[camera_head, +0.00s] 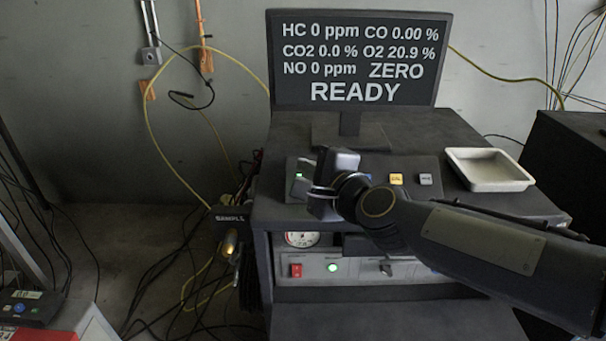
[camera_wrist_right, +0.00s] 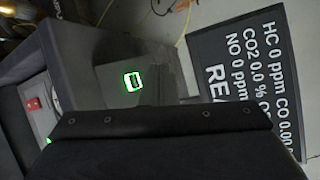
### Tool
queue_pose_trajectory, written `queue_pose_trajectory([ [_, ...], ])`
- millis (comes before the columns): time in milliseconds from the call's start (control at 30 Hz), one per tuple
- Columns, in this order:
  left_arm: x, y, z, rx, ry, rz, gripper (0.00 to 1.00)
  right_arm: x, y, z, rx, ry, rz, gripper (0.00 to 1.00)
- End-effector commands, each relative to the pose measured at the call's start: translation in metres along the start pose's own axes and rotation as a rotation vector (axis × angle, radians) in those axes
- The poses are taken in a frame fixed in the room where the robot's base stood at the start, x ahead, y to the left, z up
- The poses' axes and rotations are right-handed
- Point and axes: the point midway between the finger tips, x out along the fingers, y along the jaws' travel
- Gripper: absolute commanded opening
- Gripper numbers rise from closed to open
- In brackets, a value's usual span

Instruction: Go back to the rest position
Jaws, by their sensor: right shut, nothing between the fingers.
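My right arm comes in from the right in the head view. Its dark gripper (camera_head: 325,182) is over the left part of the analyzer cabinet's (camera_head: 400,140) top, close to a small panel with a green-lit button (camera_head: 299,176). The gripper is shut and empty. In the right wrist view the dark gripper body fills the bottom, and the green-lit button (camera_wrist_right: 132,82) shows beyond it; I cannot tell whether they touch. My left gripper is in neither view.
A monitor (camera_head: 355,60) reading "READY" and "ZERO" stands behind the gripper. A white tray (camera_head: 488,168) sits on the cabinet's right. Yellow and grey buttons (camera_head: 396,179) are beside the wrist. A red switch (camera_head: 296,271) is below. Cables hang at left.

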Motion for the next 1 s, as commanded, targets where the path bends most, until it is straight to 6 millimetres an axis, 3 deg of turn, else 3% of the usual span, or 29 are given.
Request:
queue_pose_trajectory([
  [200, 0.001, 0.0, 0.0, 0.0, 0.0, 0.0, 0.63, -0.009, 0.001, -0.008, -0.035, -0.004, 0.012, 0.0],
  [267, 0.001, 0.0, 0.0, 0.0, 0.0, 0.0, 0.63, -0.023, 0.004, -0.018, -0.098, -0.014, 0.034, 0.0],
  [367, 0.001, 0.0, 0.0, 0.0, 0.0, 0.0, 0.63, -0.065, 0.021, -0.044, -0.285, -0.042, 0.109, 0.0],
  [500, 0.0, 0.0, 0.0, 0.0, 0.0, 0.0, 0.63, -0.145, 0.077, -0.081, -0.637, -0.098, 0.293, 0.0],
  [700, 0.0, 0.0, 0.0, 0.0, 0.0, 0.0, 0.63, -0.24, 0.166, -0.109, -0.993, -0.19, 0.584, 0.0],
  [833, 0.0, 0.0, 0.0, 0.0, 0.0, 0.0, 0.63, -0.276, 0.203, -0.117, -1.106, -0.242, 0.718, 0.0],
  [1000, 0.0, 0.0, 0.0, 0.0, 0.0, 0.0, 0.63, -0.294, 0.222, -0.12, -1.153, -0.276, 0.789, 0.0],
])
